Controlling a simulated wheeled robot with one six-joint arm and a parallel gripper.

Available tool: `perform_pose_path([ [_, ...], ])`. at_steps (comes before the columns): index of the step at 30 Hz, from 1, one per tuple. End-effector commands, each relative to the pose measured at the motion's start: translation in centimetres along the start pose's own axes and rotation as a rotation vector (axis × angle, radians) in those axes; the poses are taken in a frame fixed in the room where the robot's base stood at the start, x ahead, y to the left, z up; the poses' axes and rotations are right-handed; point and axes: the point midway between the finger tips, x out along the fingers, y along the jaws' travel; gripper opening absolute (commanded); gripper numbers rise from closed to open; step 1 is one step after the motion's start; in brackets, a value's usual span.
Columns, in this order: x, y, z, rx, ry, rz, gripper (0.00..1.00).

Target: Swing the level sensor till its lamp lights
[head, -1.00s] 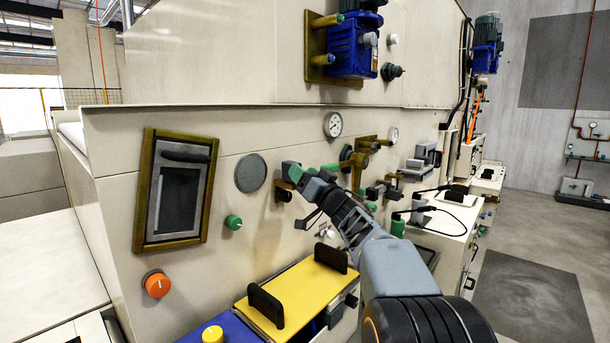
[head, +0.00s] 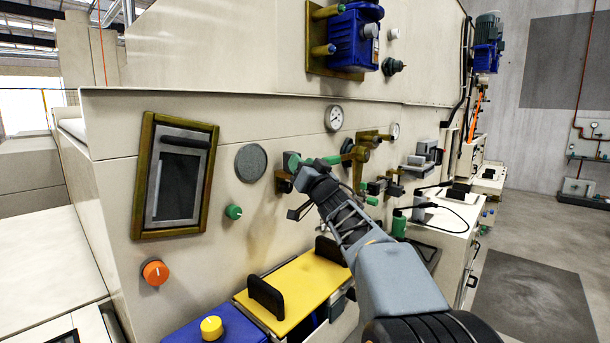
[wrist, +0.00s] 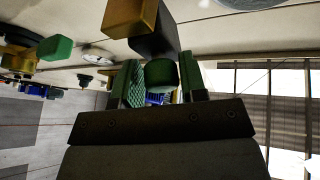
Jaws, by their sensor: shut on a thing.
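My gripper (head: 294,164) is shut on a green part (wrist: 160,74), which I take to be the level sensor's end, at the front of the pale machine. In the wrist view, the part sits between the two green ridged fingers of my gripper (wrist: 160,88). A black block (wrist: 153,35) and a brass-coloured piece (wrist: 130,17) are just beyond the fingers. In the head view, a brass mount (head: 284,183) shows on the wall beside the fingers. My wrist hides much of the sensor. I cannot make out a lit lamp on it.
A round grey disc (head: 250,162) and a green knob (head: 233,212) are left of my gripper. Brass fittings (head: 369,147) project from the wall to the right. A yellow tray (head: 300,289) with black handles juts out below. Open floor lies at the right.

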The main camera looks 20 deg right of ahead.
Motion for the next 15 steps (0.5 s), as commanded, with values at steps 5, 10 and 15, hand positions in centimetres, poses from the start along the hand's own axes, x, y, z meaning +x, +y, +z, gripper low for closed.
perform_pose_path([
  [5, -0.02, -0.28, -0.23, -0.007, 0.012, 0.024, 0.15],
  [10, 0.01, -0.29, -0.3, -0.007, 0.012, 0.023, 0.15],
  [15, 0.01, -0.27, -0.25, -0.008, 0.011, 0.023, 0.51],
])
